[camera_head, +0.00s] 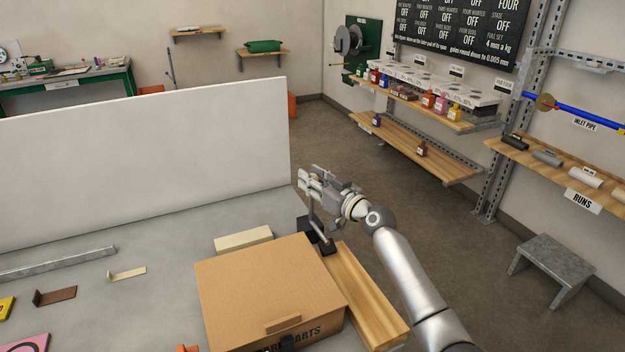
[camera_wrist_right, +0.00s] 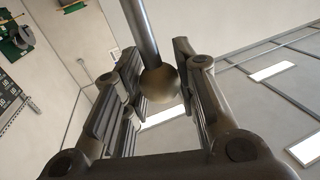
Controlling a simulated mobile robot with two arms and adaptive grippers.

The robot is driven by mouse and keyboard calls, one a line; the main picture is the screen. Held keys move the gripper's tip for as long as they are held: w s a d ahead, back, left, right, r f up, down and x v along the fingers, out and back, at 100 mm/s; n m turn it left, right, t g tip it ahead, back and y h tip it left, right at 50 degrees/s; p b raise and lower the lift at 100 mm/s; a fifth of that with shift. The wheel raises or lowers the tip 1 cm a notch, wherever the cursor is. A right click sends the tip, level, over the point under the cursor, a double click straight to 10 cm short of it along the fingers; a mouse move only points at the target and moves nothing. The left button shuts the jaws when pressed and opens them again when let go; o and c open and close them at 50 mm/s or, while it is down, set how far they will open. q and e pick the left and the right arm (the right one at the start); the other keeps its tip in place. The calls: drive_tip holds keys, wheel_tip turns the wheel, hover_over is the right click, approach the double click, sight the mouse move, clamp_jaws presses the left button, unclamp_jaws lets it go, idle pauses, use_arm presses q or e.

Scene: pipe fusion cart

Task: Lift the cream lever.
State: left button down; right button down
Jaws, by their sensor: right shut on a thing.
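A lever with a thin grey-looking rod (camera_head: 312,214) stands on a dark base (camera_head: 316,240) at the bench's right edge, behind the cardboard box. In the right wrist view its rod (camera_wrist_right: 139,25) ends in a round tan-cream knob (camera_wrist_right: 160,84) between the finger pads. My right gripper (camera_head: 312,181) is at the top of the lever, shut on its knob. In the head view the fingers hide the knob. My left gripper is not in view.
A closed cardboard box (camera_head: 262,280) stands just in front of the lever, with a wooden board (camera_head: 368,295) beside it. A cream block (camera_head: 243,240) lies behind the box. A white panel (camera_head: 140,165) stands along the bench's back.

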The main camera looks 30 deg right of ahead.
drive_tip(key=shift+w+r+p, duration=0.25)
drive_tip(key=shift+p, duration=0.35)
drive_tip(key=w+f+m+g+p, duration=0.1)
drive_tip(key=w+f+g+p, duration=0.1)
drive_tip(key=w+g, duration=0.2)
drive_tip(key=w, duration=0.3)
drive_tip(key=shift+w+d+g+h+p, duration=0.25)
drive_tip(key=shift+g+h+p, duration=0.05)
drive_tip(key=shift+h, duration=0.1)
